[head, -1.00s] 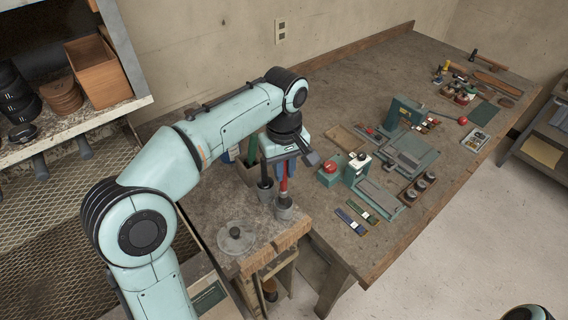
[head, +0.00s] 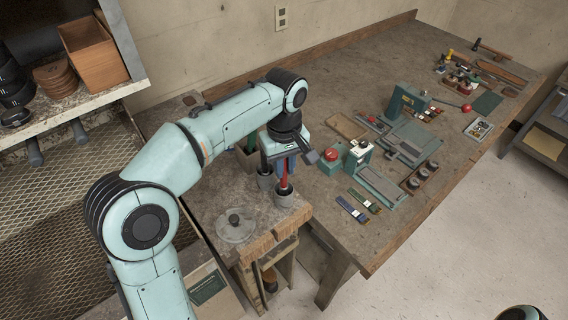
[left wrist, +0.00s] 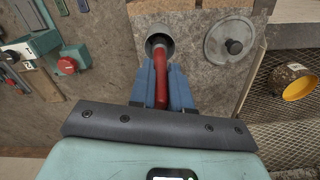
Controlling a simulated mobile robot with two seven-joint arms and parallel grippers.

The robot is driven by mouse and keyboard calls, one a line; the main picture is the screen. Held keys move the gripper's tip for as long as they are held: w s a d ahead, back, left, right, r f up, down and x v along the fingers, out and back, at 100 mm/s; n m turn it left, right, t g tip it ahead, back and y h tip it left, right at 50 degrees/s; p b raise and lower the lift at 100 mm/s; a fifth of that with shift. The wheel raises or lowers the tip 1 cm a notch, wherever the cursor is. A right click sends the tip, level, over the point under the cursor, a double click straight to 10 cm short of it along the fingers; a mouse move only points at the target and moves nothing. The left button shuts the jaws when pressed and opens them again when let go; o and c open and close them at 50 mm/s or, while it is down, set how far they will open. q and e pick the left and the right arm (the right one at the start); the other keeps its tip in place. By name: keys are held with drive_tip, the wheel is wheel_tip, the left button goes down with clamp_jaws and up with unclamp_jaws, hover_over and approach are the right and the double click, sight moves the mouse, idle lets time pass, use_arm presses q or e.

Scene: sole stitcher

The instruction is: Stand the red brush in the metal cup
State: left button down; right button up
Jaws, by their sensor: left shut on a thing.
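The red brush (head: 284,174) is held by its handle in my left gripper (head: 286,164), which is shut on it. The grey metal cup (head: 283,198) stands on the small bench directly below the gripper. In the left wrist view the red handle (left wrist: 152,66) runs between my blue fingers (left wrist: 162,72) to the mouth of the metal cup (left wrist: 160,42). The brush's lower end appears within the cup's rim; whether it touches the bottom is hidden. My right gripper is out of view.
A round lid with a knob (head: 236,228) lies front-left on the bench. Blue and green strips (head: 352,209) and a red-topped machine (head: 334,158) are to the right.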

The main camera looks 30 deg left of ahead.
use_arm(q)
drive_tip(key=c, duration=1)
unclamp_jaws()
drive_tip(key=shift+r, duration=0.1)
wheel_tip(320, 180, up, 12)
drive_tip(key=p, duration=0.3)
drive_tip(key=shift+w, duration=0.15)
drive_tip(key=shift+r, duration=0.65)
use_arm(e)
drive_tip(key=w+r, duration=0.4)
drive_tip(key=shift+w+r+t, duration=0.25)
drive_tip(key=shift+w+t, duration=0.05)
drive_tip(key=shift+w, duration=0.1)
